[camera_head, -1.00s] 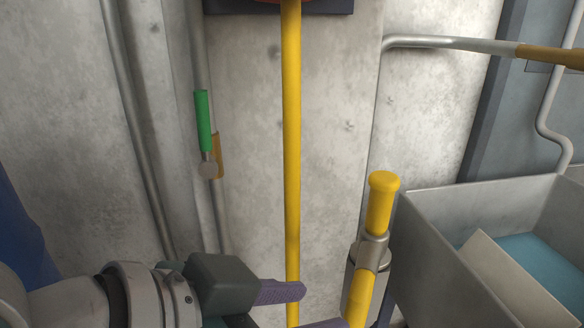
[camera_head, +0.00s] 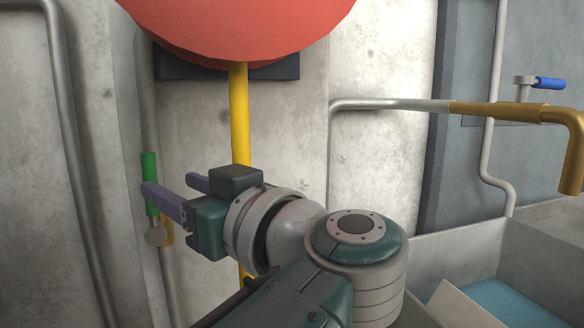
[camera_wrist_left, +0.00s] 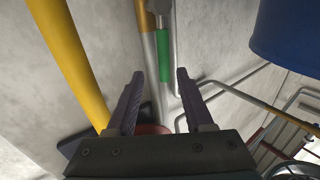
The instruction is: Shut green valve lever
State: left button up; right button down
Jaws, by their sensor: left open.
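The green valve lever (camera_head: 149,168) points up along a grey pipe on the concrete wall at left in the head view. Its round metal pivot and brass valve body (camera_head: 166,233) sit just below it. My left gripper (camera_head: 168,183) is open and empty, fingers pointing left at the lever; one purple finger overlaps it in the head view. In the left wrist view the green lever (camera_wrist_left: 163,58) shows between the open fingertips (camera_wrist_left: 160,73), with its free end pointing towards the gripper's palm in the picture. I cannot tell whether a finger touches it. My right gripper is out of view.
A yellow pole (camera_head: 239,115) stands behind my left wrist, under a large red round part (camera_head: 235,25). At right are a brass tap (camera_head: 520,113), a blue lever (camera_head: 549,83) and a grey basin (camera_head: 450,250). A blue rounded object (camera_wrist_left: 287,35) shows in the wrist view.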

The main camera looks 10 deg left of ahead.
pick_arm(q)
jog(key=x, duration=1)
jog(key=shift+s+a+f, duration=0.1)
jog(key=shift+s+f, duration=0.1)
jog(key=shift+s, duration=0.15)
grip_shut()
dwell(0.9)
